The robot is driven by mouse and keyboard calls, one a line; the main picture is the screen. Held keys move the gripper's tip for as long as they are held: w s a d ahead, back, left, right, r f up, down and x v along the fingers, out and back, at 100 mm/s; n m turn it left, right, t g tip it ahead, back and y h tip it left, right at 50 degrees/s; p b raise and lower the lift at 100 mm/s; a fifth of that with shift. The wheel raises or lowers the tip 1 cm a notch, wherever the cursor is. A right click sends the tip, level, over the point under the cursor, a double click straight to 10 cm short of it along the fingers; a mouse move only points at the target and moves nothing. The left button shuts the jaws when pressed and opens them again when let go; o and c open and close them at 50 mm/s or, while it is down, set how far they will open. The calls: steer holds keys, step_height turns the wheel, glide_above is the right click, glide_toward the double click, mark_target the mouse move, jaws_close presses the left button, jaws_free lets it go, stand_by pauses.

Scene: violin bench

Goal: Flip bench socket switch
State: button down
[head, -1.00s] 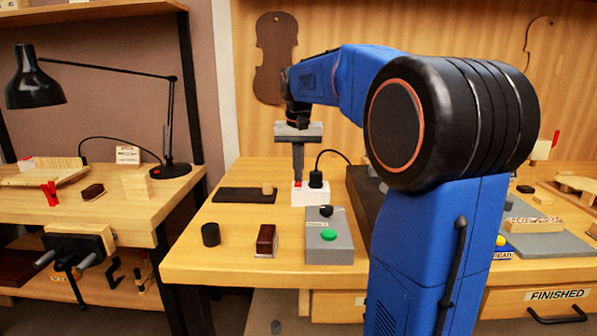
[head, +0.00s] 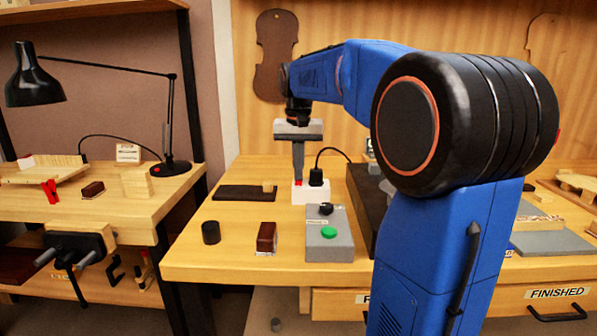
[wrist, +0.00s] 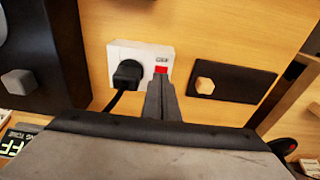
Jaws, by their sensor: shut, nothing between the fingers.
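The white bench socket (head: 311,192) stands on the bench with a black plug (head: 316,177) in it. It also shows in the wrist view (wrist: 143,52), with its red switch (wrist: 160,70) beside the plug and a small label above the switch. My gripper (head: 298,182) points down at the socket from above, its fingers shut and empty. In the wrist view the fingertips (wrist: 160,78) are at the red switch and cover its lower edge. I cannot tell whether they touch it. The switch's position is not clear.
A black cable (head: 332,152) runs from the plug. A dark mat (head: 240,194) with a small wooden block (head: 267,187) lies left of the socket. A grey box with a green button (head: 328,232), a dark red block (head: 266,238) and a black cylinder (head: 211,233) stand in front.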

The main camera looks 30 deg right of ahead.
step_height(320, 180, up, 14)
steer(key=s, duration=0.1)
steer(key=shift+s+a+f, duration=0.2)
steer(key=shift+a, duration=0.25)
steer(key=shift+w, duration=0.1)
steer(key=shift+w+d+r, duration=0.1)
steer(key=shift+w+d, duration=0.3)
steer(key=shift+w, duration=0.1)
steer(key=f, duration=0.4)
steer(key=w+f, duration=0.1)
steer(key=f, duration=0.4)
steer(key=d+f, duration=0.1)
steer(key=f, duration=0.4)
steer(key=shift+w, duration=0.25)
